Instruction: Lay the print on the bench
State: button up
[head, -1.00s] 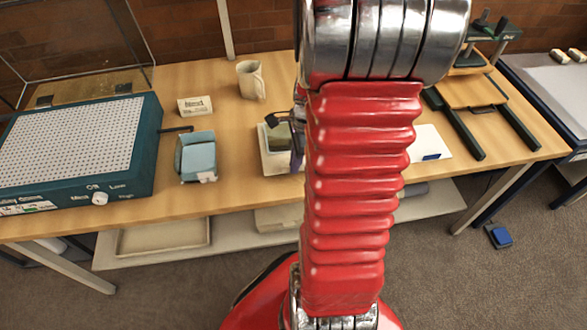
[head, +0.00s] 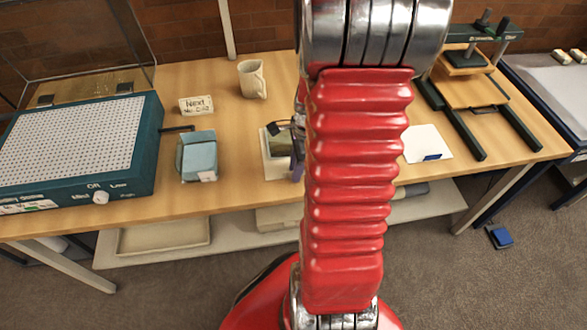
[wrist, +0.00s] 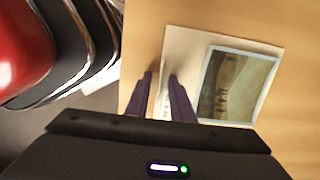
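The print (wrist: 235,85), a dark brownish picture with a pale border, lies over a cream board (wrist: 180,45) on the wooden bench (wrist: 143,50). The print also shows in the head view (head: 279,145), left of my red arm. My gripper (wrist: 160,76) has two purple fingers with a small gap between them, at the board's left edge in the wrist view. The board's edge and a pale strip show in that gap. I cannot tell whether the fingers touch the board. In the head view, my arm hides most of the gripper.
A teal perforated box (head: 75,140) stands at the left. A blue-grey box (head: 197,156), a small sign (head: 196,105) and a beige mug (head: 252,80) stand nearby. Right of my arm are a white card (head: 425,142) and a dark-green press (head: 475,90).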

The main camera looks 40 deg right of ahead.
notch_tip(320, 180, up, 12)
jog(key=s+d, duration=0.1)
jog(key=shift+d, duration=0.2)
dwell(0.5)
dwell(0.6)
jog(key=a+r+n+t, duration=0.1)
jog(key=a+r+n, duration=0.3)
jog(key=a+n, duration=0.4)
jog(key=s+a+r+n+t+h, duration=0.1)
jog(key=a+r+n, duration=0.3)
jog(key=a+n, duration=0.4)
jog(key=s+a+r+n+t, duration=0.1)
jog(key=a+r+n, duration=0.3)
jog(key=a+n, duration=0.4)
jog(key=shift+s+a+r+n+t, duration=0.25)
jog(key=shift+a+n+t, duration=0.2)
jog(key=shift+t, duration=0.35)
jog(key=shift+c, duration=0.5)
